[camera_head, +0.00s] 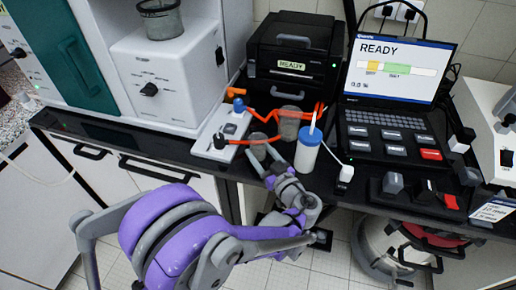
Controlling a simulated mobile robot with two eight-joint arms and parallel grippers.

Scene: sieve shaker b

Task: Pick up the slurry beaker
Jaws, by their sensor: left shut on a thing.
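I cannot tell whether the beaker is off the bench. A second grey cylindrical vessel (290,122) stands just behind it, near an orange-armed stand. My right gripper is not in view.
A white bottle with a blue lid (307,155) stands close to the right of my gripper. Orange clamp arms (250,139) cross close behind the beaker. A black printer-like box (294,62), a laptop (397,95) and a white machine (160,80) surround the spot.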

